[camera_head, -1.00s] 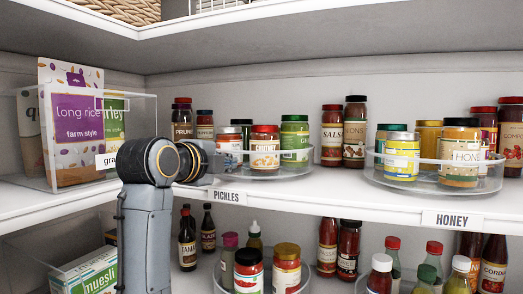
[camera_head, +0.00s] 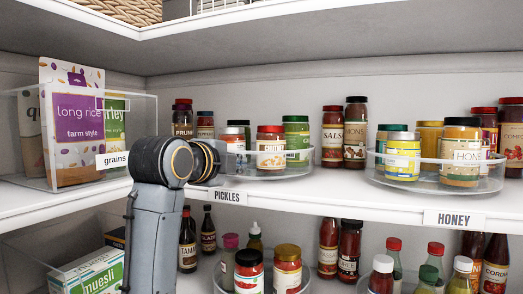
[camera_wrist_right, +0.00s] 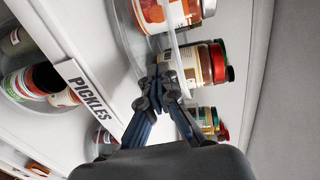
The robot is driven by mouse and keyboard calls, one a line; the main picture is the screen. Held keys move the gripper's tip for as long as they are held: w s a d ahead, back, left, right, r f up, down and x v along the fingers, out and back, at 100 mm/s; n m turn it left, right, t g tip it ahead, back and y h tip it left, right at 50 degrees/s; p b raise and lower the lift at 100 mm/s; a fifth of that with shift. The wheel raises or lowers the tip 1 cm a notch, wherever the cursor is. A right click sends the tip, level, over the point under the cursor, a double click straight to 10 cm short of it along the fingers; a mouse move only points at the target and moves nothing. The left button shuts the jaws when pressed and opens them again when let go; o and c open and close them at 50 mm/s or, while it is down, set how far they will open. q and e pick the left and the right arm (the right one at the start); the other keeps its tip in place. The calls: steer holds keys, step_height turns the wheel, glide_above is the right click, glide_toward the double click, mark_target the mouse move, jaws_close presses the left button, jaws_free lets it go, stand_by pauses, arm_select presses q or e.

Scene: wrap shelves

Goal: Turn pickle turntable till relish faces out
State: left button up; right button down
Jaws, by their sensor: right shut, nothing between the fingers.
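The pickle turntable (camera_head: 268,176) is a clear, low-rimmed round tray on the upper shelf, behind the PICKLES label (camera_head: 227,196). On it stand a red-lidded jar (camera_head: 270,145) at the front, a green-lidded jar (camera_head: 296,138) behind it to the right, and dark-lidded jars at the left. Their label words are too small to read. My right gripper (camera_wrist_right: 163,88) is shut and empty, its tips at the turntable's clear rim in the wrist view; I cannot tell whether they touch it. In the head view my wrist hides the fingers and the turntable's left edge. My left gripper is out of view.
A clear grains bin (camera_head: 143,110) stands at the left. The honey turntable (camera_head: 400,182) is at the right, with tall salsa jars (camera_head: 332,135) between the two turntables. The shelf above limits height. Bottles and jars fill the shelf below.

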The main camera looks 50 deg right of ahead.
mark_target(266, 164)
steer(key=shift+s+d, duration=0.1)
steer(key=shift+s+d+b, duration=0.15)
steer(key=shift+s+d, duration=0.1)
steer(key=shift+s, duration=0.25)
steer(key=shift+s+d+b, duration=0.15)
steer(key=shift+s+d, duration=0.1)
steer(key=shift+s, duration=0.2)
steer(key=shift+s+d+b, duration=0.3)
steer(key=shift+s+d, duration=0.2)
steer(key=shift+s, duration=0.2)
steer(key=shift+s+d, duration=0.25)
